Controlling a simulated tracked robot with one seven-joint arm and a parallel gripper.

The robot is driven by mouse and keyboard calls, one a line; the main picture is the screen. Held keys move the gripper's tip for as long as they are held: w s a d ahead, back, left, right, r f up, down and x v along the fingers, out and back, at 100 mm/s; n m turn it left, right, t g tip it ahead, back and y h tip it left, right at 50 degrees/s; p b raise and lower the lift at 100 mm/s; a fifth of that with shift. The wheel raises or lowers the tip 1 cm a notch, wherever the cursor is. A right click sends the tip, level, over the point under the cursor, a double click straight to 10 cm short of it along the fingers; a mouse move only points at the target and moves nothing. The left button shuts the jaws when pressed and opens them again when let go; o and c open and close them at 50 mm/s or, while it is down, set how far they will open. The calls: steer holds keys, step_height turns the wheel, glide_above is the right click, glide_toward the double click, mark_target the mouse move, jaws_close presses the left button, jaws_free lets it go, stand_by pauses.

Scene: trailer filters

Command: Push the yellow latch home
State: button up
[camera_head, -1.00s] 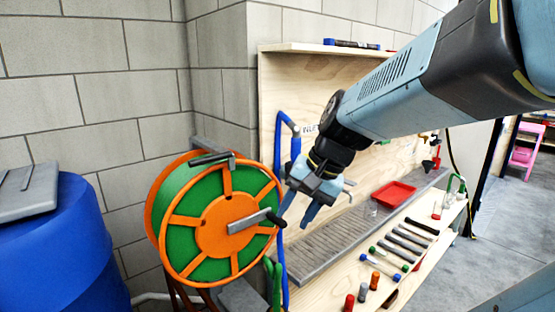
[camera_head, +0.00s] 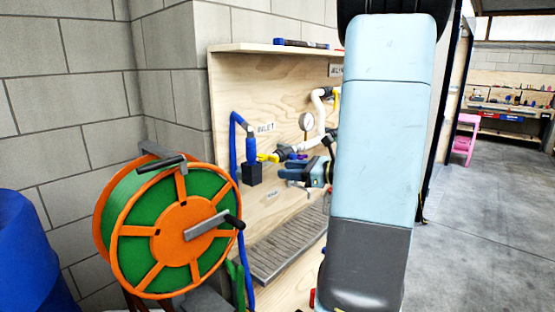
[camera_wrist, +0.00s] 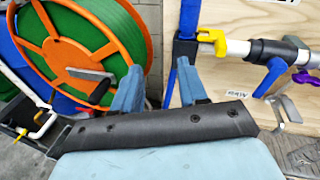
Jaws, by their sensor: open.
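The yellow latch (camera_head: 268,157) sits on the wooden board, between a black block on the blue hose and a white pipe. In the wrist view the yellow latch (camera_wrist: 213,42) is hook-shaped and lies at upper right, beside the black block (camera_wrist: 185,49). My gripper (camera_head: 284,170) points left in the head view, just right of and a little below the latch. In the wrist view my gripper (camera_wrist: 159,68) has its two fingers spread, with nothing between them. The right finger is below and left of the latch; I cannot tell whether it touches anything.
An orange and green hose reel (camera_head: 185,230) stands at left. A blue hose (camera_head: 235,150) runs down the board. A gauge (camera_head: 306,121), white pipe (camera_head: 320,105) and purple handle (camera_wrist: 305,80) are close by. A grey grating (camera_head: 285,250) lies below.

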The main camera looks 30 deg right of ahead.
mark_target(278, 158)
steer(key=d+f+m+t+h, duration=0.1)
steer(key=d+m+t+h, duration=0.2)
steer(key=d+m, duration=0.35)
steer(key=shift+n, duration=0.95)
steer(key=x, duration=0.4)
steer(key=d+x, duration=0.1)
steer(key=x, duration=0.8)
steer(key=shift+w+d+f, duration=0.1)
steer(key=shift+w+d, duration=0.1)
steer(key=shift+w, duration=0.3)
steer(key=shift+c, duration=0.3)
jaws_close()
